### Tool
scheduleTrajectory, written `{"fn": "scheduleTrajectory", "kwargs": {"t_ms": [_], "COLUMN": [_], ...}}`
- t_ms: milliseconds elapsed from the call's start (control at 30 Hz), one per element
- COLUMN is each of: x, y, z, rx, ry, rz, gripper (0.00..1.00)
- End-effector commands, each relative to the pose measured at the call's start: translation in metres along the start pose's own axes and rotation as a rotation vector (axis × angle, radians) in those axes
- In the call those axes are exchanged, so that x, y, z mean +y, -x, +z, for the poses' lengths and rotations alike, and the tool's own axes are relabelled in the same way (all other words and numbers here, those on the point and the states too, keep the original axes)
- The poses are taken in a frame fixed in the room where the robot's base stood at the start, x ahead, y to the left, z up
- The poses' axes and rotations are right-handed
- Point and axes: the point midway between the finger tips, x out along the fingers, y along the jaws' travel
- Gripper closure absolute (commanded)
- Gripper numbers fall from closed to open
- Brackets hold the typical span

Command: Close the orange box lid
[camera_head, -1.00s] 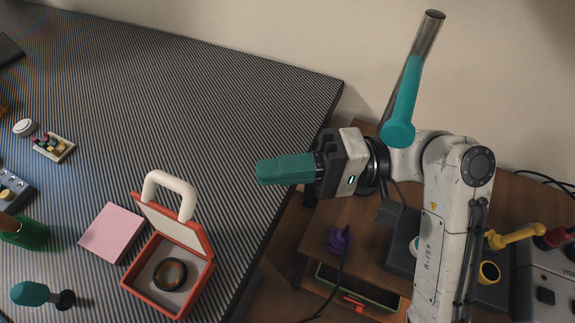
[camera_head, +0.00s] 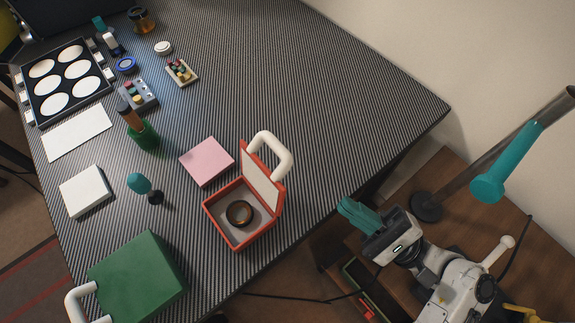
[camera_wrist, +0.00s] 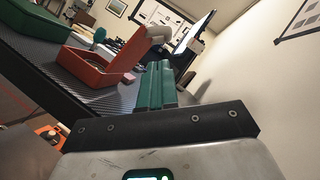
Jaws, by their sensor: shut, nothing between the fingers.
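The orange box (camera_head: 240,238) stands near the right front edge of the striped table. Its lid (camera_head: 263,178) is open and stands steeply up on the right side, with a white handle (camera_head: 283,150) on its outer face. A dark round lens ring (camera_head: 238,213) lies inside the box. My gripper (camera_head: 350,207) has green fingers, shut and empty, off the table edge to the right of the box and apart from it. In the wrist view the box (camera_wrist: 84,69) shows ahead and left of my gripper (camera_wrist: 155,70).
A pink block (camera_head: 207,161) lies left of the box. A green box (camera_head: 135,275) with a white handle stands at the front left, near a teal-handled tool (camera_head: 140,184). The striped table (camera_head: 330,90) is clear behind the orange box.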

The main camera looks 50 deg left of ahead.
Motion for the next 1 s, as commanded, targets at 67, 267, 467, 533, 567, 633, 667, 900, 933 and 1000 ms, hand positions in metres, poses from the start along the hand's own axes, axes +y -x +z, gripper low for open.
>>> {"fn": "scheduleTrajectory", "kwargs": {"t_ms": [67, 267, 467, 533, 567, 633, 667, 900, 933, 1000], "x": [0.003, 0.003, 0.003, 0.002, 0.002, 0.002, 0.002, 0.002, 0.002, 0.002], "y": [0.001, -0.021, -0.057, -0.068, -0.072, -0.081, -0.085, -0.096, -0.096, -0.097], "z": [0.000, 0.001, 0.000, 0.000, 0.000, 0.000, 0.000, -0.001, -0.001, -0.001], "rx": [0.004, 0.002, 0.003, 0.003, 0.002, 0.003, 0.002, 0.005, 0.005, 0.005], "ry": [-0.019, -0.020, -0.019, -0.019, -0.018, -0.018, -0.018, -0.018, -0.018, -0.018], "rz": [-0.012, -0.011, -0.010, -0.011, -0.011, -0.011, -0.010, -0.012, -0.012, -0.013], "gripper": [1.00, 1.00, 1.00, 1.00, 1.00, 1.00, 1.00, 1.00, 1.00, 1.00]}}
